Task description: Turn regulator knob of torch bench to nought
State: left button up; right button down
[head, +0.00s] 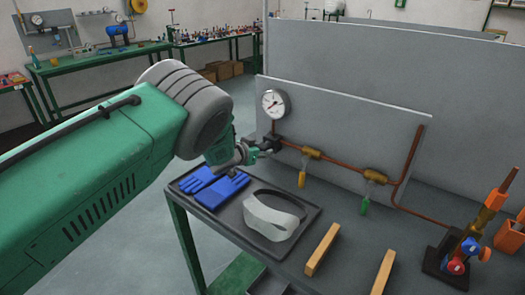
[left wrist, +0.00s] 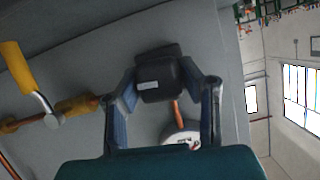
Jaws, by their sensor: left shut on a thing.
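The torch bench (head: 300,226) has a grey back panel (head: 345,130) with a round white gauge (head: 274,103). The black regulator knob (head: 277,140) sits below the gauge at the left end of a copper pipe; in the left wrist view the knob (left wrist: 160,78) bears a small white label. My left gripper (head: 260,148) reaches it from the left and is shut on it. In the left wrist view its two fingers (left wrist: 163,95) stand on either side of the knob. The gauge (left wrist: 181,138) is partly hidden there, and I cannot read its needle. My right gripper is not in view.
A yellow-handled valve (head: 303,178) and a green-handled valve (head: 364,205) hang on the pipe. Blue gloves (head: 212,187) and a grey-white headband-like item (head: 270,218) lie on a dark tray. Wooden blocks (head: 322,249) and a torch (head: 470,240) stand right of it.

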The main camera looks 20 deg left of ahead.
pick_arm(q)
jog(key=shift+r, duration=0.1)
jog(key=shift+a+n+h+p, duration=0.1)
jog(key=shift+n+h+p, duration=0.3)
jog(key=shift+n, duration=0.2)
jog(key=shift+w+n+g+h, duration=0.1)
jog(key=shift+n+g+h, duration=0.2)
jog(key=shift+n+h, duration=0.15)
jog(key=shift+a+n+h, duration=0.1)
jog(key=shift+n+h, duration=0.45)
jog(key=shift+n, duration=0.4)
jog(key=shift+f+n+h+b, duration=0.2)
jog(key=shift+n+h+b, duration=0.4)
jog(key=shift+n+b, duration=0.4)
jog(key=n+h+b, duration=0.2)
jog(key=n+b, duration=0.1)
jog(key=shift+a+f+b, duration=0.1)
jog(key=shift+b, duration=0.2)
jog(key=n+h+b, duration=0.1)
jog(key=n+b, duration=0.1)
jog(key=n, duration=0.1)
jog(key=shift+b, duration=0.35)
jog(key=shift+n+t+h+b, duration=0.45)
jog(key=shift+n+b, duration=0.4)
jog(key=shift+n, duration=0.25)
